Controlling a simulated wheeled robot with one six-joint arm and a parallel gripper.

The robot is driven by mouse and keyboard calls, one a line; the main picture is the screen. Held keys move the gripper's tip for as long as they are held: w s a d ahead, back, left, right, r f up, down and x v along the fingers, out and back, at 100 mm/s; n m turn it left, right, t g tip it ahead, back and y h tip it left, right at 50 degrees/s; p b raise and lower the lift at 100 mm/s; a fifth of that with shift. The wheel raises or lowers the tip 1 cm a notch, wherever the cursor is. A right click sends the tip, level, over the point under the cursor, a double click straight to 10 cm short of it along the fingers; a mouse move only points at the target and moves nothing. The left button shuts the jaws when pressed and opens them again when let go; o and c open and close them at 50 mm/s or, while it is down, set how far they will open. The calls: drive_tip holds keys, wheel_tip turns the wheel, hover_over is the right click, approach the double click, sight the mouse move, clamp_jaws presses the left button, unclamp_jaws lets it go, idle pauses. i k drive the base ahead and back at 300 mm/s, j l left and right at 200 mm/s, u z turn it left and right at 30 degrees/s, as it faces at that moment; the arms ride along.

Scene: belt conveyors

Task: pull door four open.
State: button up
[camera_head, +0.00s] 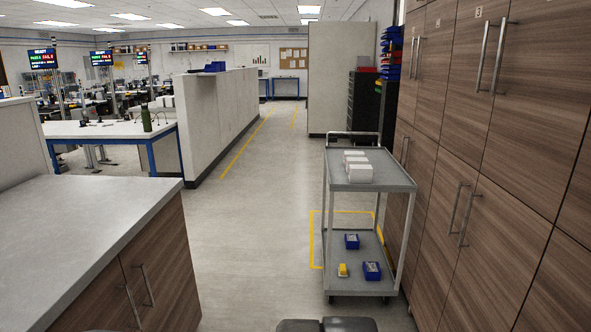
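A wall of tall wood-grain cabinet doors runs along the right side. The large upper door (545,95) at the near right and the lower door (507,255) below it are shut. A pair of long vertical metal handles (491,56) sits on the upper doors, and another pair (464,215) on the lower doors. Small number labels (478,12) show near the top, too small to read surely, so I cannot tell which door is door four. My gripper is not in view; only a dark part of my own body shows at the bottom edge.
A grey two-shelf cart (372,180) with white boxes and small blue and yellow items stands close against the cabinets. A grey-topped counter (75,225) with wood doors fills the left. The floor (250,230) between them is clear.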

sight(541, 113)
drive_tip(key=z, duration=1.45)
